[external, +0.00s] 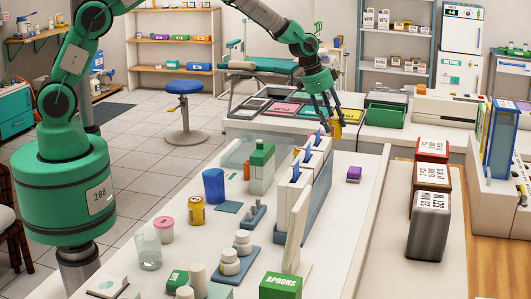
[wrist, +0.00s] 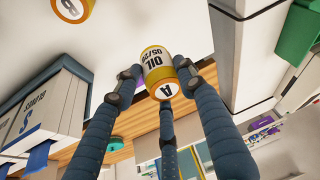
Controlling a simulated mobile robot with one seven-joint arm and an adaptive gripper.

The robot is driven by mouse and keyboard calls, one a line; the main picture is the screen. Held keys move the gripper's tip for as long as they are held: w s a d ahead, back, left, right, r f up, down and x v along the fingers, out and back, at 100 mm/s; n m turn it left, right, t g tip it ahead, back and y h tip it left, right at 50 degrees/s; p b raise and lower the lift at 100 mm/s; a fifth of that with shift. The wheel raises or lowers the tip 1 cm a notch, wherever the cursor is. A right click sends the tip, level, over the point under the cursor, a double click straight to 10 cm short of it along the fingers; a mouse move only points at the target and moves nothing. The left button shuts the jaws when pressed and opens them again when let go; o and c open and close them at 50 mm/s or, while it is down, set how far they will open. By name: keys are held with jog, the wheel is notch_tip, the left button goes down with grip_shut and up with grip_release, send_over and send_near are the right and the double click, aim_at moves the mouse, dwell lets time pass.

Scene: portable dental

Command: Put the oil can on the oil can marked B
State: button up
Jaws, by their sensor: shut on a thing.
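A yellow oil can marked A (wrist: 158,72) with a white label reading OIL is held between the fingers of my gripper (wrist: 152,85). In the external view my gripper (external: 334,118) holds this yellow can (external: 336,131) in the air above the back part of the white counter. A second yellow-orange can (external: 197,211) stands on the counter near the blue cup, well to the left of and nearer than my gripper. A similar can (wrist: 72,8) is cut off at the top of the wrist view; its letter is not readable.
A blue cup (external: 213,186), a green-and-white bottle (external: 262,168) and upright white binders (external: 292,206) stand on the counter (external: 340,225). A small purple block (external: 354,174) lies right of the binders. Bare counter surrounds the block.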

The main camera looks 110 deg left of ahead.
jog(key=s+d+m, duration=0.1)
jog(key=s+d, duration=0.3)
jog(key=s, duration=0.4)
jog(key=s+d+r+m+h+p, duration=0.1)
jog(key=s+d, duration=0.4)
jog(key=s, duration=0.3)
jog(key=s+d+r+m+p, duration=0.1)
jog(key=s+d+m, duration=0.1)
jog(key=s+d, duration=0.3)
jog(key=s, duration=0.3)
jog(key=shift+s+h, duration=0.2)
jog(key=shift+h, duration=0.1)
jog(key=shift+w, duration=0.1)
send_over(298, 148)
jog(key=shift+d+f, duration=0.1)
jog(key=shift+f, duration=0.6)
jog(key=shift+f+b, duration=0.4)
jog(key=shift+f, duration=1.35)
jog(key=shift+f, duration=0.2)
